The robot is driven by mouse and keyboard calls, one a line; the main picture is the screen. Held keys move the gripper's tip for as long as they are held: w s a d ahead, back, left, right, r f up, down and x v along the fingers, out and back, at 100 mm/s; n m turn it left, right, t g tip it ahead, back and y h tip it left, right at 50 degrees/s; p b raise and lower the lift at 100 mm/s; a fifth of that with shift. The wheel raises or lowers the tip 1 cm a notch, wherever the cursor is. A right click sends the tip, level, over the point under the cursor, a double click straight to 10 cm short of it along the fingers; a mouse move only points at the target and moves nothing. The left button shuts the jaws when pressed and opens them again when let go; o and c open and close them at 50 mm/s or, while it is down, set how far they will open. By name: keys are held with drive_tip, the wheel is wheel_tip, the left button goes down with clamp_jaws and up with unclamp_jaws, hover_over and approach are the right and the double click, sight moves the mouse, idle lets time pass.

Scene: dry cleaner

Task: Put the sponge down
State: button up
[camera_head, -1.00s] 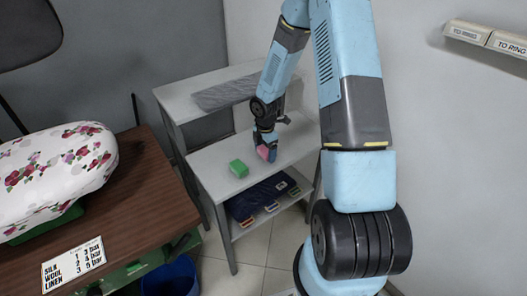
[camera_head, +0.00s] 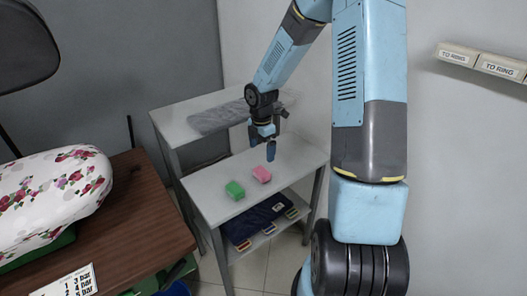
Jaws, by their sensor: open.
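A pink sponge (camera_head: 262,174) rests on the light grey middle shelf (camera_head: 219,206) of the stand. A green sponge-like block (camera_head: 235,190) lies on the same shelf, to its left and nearer the front. My gripper (camera_head: 270,153) is above the shelf, just behind and to the right of the pink sponge. It is open, empty and apart from the sponge. The fingers are small in this view and partly overlap each other.
A grey folded cloth (camera_head: 217,117) lies on the upper shelf behind. Dark folded fabric (camera_head: 255,219) and small coloured items lie on the lower shelf. A floral ironing form (camera_head: 50,190) stands on the brown table (camera_head: 145,215) at left. The shelf's right part is clear.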

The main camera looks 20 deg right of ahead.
drive_tip(key=s+r+m+t+h, duration=0.1)
drive_tip(key=s+r+m, duration=0.5)
drive_tip(key=r, duration=0.5)
drive_tip(key=s+r+m+t+h, duration=0.1)
drive_tip(key=s+r+m+t, duration=0.1)
drive_tip(key=s+r+m, duration=0.6)
drive_tip(key=s+r+m+t+y, duration=0.2)
drive_tip(key=s+r+m, duration=0.5)
drive_tip(key=s+r, duration=0.4)
drive_tip(key=s, duration=0.3)
drive_tip(key=shift+a+r+m+t, duration=0.25)
drive_tip(key=shift+a+m+t, duration=0.05)
drive_tip(key=shift+a, duration=0.1)
drive_tip(key=shift+c, duration=0.5)
